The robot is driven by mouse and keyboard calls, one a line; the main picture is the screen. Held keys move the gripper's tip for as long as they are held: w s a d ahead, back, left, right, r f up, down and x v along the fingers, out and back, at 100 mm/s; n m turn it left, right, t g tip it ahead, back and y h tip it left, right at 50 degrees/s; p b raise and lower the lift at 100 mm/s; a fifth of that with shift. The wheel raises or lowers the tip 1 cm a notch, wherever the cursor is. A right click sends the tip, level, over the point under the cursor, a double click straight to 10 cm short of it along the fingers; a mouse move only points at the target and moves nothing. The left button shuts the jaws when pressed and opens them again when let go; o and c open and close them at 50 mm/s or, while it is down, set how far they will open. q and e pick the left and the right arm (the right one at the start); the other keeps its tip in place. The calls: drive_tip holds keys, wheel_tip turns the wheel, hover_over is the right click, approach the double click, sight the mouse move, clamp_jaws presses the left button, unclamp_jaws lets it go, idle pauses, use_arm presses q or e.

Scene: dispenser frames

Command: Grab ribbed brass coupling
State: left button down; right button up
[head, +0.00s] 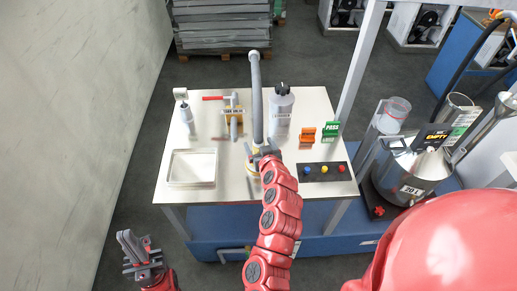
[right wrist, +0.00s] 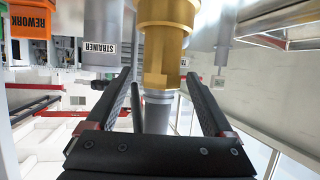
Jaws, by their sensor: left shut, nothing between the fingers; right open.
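The brass coupling (right wrist: 168,45) is large in the right wrist view, with a hex-shaped section. A grey pipe or hose (right wrist: 157,112) runs from it between the fingers of my right gripper (right wrist: 158,82). The open fingers stand on either side of this line, apart from the brass. In the head view my right gripper (head: 262,152) is over the middle of the table, beside the grey hose (head: 257,100), and a bit of brass (head: 252,167) shows there, mostly hidden. My left gripper (head: 140,254) is shut and empty, off the table's front left.
The metal table (head: 215,105) holds a shallow tray (head: 192,167), a valve stand (head: 233,116), a grey bottle (head: 281,107), orange (head: 305,135) and green (head: 330,130) signs, and a button panel (head: 325,171). A steel vessel (head: 412,172) stands to the right. The strainer label (right wrist: 97,48) shows near the fingers.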

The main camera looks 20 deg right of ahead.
drive_tip(key=shift+w+f, duration=0.2)
drive_tip(key=shift+w, duration=0.15)
clamp_jaws()
idle(0.4)
